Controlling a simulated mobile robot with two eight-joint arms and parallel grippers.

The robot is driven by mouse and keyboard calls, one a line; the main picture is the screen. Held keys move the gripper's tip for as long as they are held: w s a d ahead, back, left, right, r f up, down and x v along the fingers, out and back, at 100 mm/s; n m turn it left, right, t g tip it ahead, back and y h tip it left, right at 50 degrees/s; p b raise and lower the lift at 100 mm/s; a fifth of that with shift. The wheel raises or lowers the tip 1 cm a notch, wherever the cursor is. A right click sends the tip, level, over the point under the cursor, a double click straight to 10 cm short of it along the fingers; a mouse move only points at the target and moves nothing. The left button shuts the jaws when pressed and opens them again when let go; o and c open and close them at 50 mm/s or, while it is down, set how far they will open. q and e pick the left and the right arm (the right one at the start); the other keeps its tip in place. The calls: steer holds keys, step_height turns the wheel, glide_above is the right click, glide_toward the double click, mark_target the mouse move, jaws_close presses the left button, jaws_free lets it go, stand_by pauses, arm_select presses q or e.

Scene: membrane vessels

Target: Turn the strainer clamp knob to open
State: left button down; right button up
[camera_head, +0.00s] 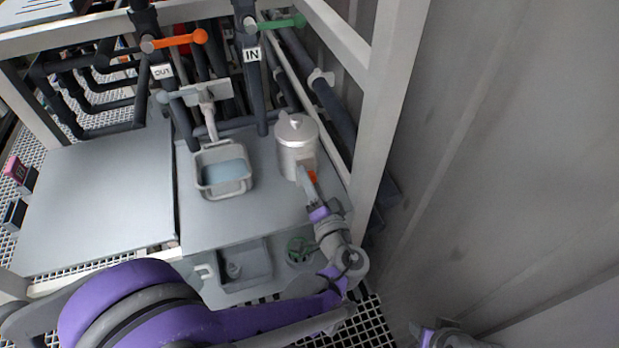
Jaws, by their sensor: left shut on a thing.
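The strainer (297,147) is a silver-grey upright cylinder with a domed lid, standing at the right of the grey worktop. A small orange part (312,176), which looks like its clamp knob, shows low on its right front side, partly covered by my gripper. My left gripper (307,183) reaches up from below, against the strainer's front beside the orange part. Its jaws are shut on what looks like the knob; the grip itself is mostly hidden. Only a small purple and grey part of my right arm shows at the bottom edge; its gripper is not visible.
A grey basin (223,172) with bluish water sits left of the strainer. Dark pipes with an orange handle (175,40) and a green handle (282,23) stand behind. A pale frame post (378,120) rises close on the right. A green valve wheel (299,249) lies below.

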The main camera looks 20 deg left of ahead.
arm_select(q)
steer(key=shift+n, duration=1.1)
steer(key=shift+c, duration=2.2)
jaws_free()
steer(key=v, duration=1.1)
steer(key=shift+p, duration=0.3)
steer(key=shift+w, duration=0.15)
